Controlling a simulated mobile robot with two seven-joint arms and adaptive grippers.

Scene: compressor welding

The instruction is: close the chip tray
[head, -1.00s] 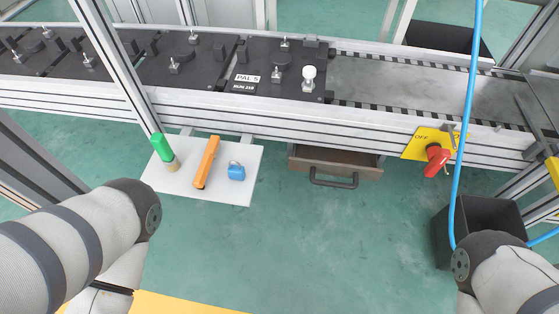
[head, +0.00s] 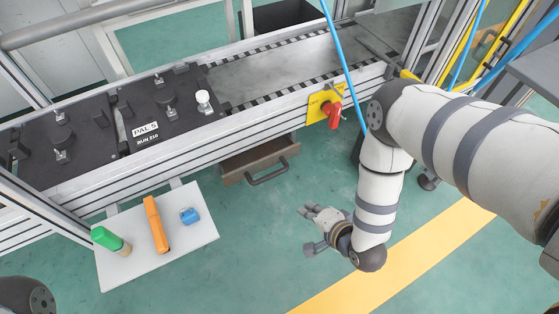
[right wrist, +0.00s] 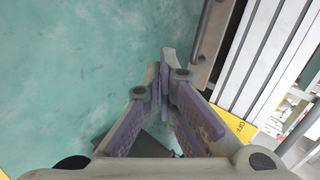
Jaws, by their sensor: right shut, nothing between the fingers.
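The chip tray (head: 262,158) is a brown drawer under the conveyor frame, pulled partly out. Its dark bar handle (head: 268,176) faces me. My right gripper (head: 308,211) hangs over the floor, to the right of the tray and nearer to me, apart from it. In the right wrist view its fingers (right wrist: 164,75) are shut with nothing between them. The tray (right wrist: 212,45) also shows there at the upper right, beside the fingertips, with its handle along its edge. My left gripper is outside the view.
A white side shelf (head: 195,242) holds a green-topped cylinder (head: 108,239), an orange bar (head: 155,223) and a blue padlock-like piece (head: 189,215). A red switch (head: 333,112) on a yellow plate sticks out right of the tray. A blue hose (head: 343,50) hangs nearby. Floor before the tray is clear.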

